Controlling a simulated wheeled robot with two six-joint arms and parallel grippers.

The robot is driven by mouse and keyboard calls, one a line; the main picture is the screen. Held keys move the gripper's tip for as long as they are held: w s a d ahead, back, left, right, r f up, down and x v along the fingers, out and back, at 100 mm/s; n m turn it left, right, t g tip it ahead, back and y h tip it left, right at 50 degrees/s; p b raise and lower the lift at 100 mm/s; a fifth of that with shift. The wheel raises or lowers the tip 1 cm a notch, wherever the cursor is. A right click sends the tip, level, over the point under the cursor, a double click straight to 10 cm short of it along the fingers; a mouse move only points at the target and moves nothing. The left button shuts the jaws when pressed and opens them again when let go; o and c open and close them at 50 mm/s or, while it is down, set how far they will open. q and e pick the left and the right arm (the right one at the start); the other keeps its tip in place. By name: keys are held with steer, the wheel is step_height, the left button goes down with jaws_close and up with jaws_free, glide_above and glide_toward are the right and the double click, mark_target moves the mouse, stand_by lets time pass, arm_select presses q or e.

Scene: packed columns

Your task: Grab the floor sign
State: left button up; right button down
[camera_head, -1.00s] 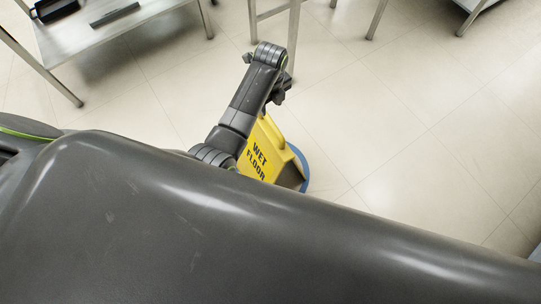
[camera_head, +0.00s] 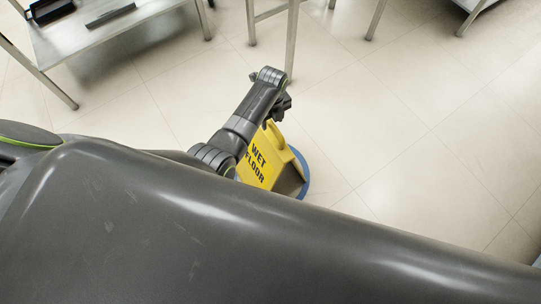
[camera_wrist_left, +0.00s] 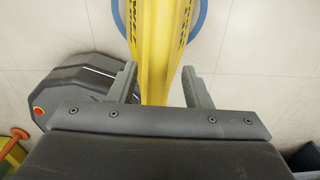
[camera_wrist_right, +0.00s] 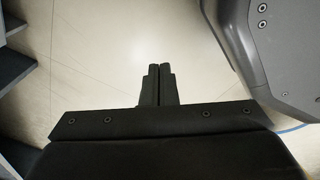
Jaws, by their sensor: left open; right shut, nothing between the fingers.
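The yellow floor sign (camera_head: 262,165), lettered "WET FLOOR", stands on the tiled floor beside my body, partly hidden by my left arm. My left gripper (camera_head: 284,103) is at the sign's top end in the head view. In the left wrist view, the sign (camera_wrist_left: 156,50) runs between the two spread fingers of my left gripper (camera_wrist_left: 158,82). It is open, with a gap visible at least on the right side. My right gripper (camera_wrist_right: 157,78) is shut and empty over bare floor, and is not visible in the head view.
A blue ring (camera_head: 306,175) on the floor shows around the sign's foot. A metal table (camera_head: 120,30) with dark items stands at the upper left, and more table legs (camera_head: 292,40) stand behind. The floor to the right (camera_head: 410,150) is clear.

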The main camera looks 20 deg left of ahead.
mark_target(270, 132)
arm_select(q)
steer(key=f, duration=0.1)
steer(key=f+b, duration=0.1)
steer(key=f, duration=0.2)
steer(key=shift+a, duration=0.25)
steer(key=shift+f+b, duration=0.3)
steer(key=shift+f, duration=0.1)
steer(key=c, duration=0.9)
jaws_close()
arm_select(e)
steer(key=shift+w+a+f, duration=0.2)
steer(key=shift+w+f, duration=0.25)
steer(key=shift+w, duration=0.1)
steer(key=shift+w, duration=0.3)
steer(key=shift+s+d, duration=0.15)
steer(key=shift+d, duration=0.2)
steer(key=shift+s, duration=0.25)
